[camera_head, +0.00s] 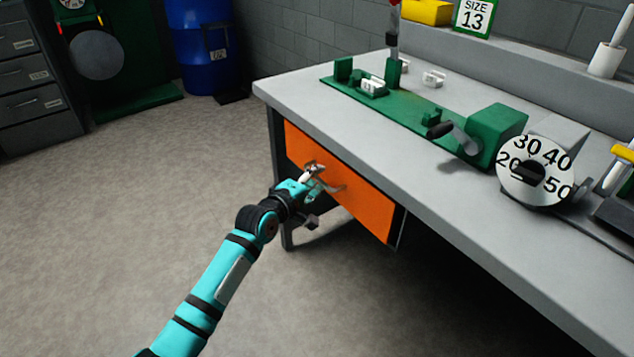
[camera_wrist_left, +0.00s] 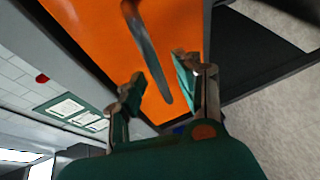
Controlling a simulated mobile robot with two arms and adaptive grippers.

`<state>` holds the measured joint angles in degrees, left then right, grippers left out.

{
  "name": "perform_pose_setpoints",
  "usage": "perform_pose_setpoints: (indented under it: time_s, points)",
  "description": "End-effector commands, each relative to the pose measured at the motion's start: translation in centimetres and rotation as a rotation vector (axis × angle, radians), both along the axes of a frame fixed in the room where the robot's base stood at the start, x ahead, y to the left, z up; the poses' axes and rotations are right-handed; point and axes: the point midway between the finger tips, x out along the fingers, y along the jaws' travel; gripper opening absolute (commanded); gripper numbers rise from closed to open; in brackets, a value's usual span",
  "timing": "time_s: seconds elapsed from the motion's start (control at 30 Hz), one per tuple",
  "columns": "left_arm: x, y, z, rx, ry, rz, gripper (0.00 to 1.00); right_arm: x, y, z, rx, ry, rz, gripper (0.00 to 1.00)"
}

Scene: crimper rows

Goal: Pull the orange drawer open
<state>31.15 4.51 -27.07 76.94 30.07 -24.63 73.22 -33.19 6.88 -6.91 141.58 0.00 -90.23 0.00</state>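The orange drawer (camera_head: 366,209) sits under the grey workbench, its front looking flush with the bench frame. A curved metal handle (camera_head: 331,187) is on its front. My left gripper (camera_head: 313,173) is at the drawer front by the handle. In the left wrist view the orange front (camera_wrist_left: 95,35) fills the top, and the handle (camera_wrist_left: 147,52) runs down between the two fingers of the left gripper (camera_wrist_left: 160,95). The fingers are spread apart, with gaps beside the handle. My right gripper does not show in either view.
The workbench (camera_head: 290,90) carries a green crimper fixture (camera_head: 495,130) and a numbered dial (camera_head: 535,172) above the drawer. Grey cabinets (camera_head: 35,75) and a blue barrel (camera_head: 203,45) stand at the back left. The floor (camera_head: 130,200) left of the drawer is clear.

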Motion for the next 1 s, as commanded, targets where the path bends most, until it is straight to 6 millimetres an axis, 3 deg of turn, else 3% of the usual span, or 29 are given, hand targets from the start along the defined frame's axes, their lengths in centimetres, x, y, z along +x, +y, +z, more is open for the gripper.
perform_pose_setpoints:
  time_s: [0.4,0.7,1.0]
  points:
    - [0.95,-0.56,-0.19,0.001,0.000,0.000,0.34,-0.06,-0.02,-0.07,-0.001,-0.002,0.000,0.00]
    - [0.93,-0.55,-0.20,0.000,0.000,0.000,0.00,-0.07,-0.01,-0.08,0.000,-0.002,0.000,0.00]
    - [0.93,-0.54,-0.18,0.001,-0.001,0.001,0.00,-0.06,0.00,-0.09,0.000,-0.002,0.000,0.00]
